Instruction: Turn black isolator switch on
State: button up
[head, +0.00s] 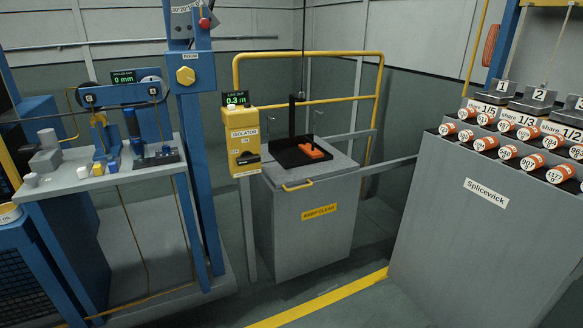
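The black isolator switch (247,158) is a dark rotary handle on the lower front of a yellow isolator box (241,120). The handle lies roughly level, tilted slightly. The box carries an ISOLATOR label and small position marks too small to read surely. My gripper is not in view.
An orange item (314,151) lies in a black tray on the cabinet, behind a yellow handle (297,186). A blue post with a yellow knob (186,76) and a workbench (105,176) stand left. The Splicewick cabinet (480,230) stands right. Floor before the middle cabinet looks clear, with a yellow line (330,299).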

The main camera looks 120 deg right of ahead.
aim_at(246, 158)
jog(key=z, duration=4.6)
jog(key=k, duration=0.5)
jog(key=z, duration=0.35)
jog(key=i, duration=0.4)
jog(key=u, duration=0.05)
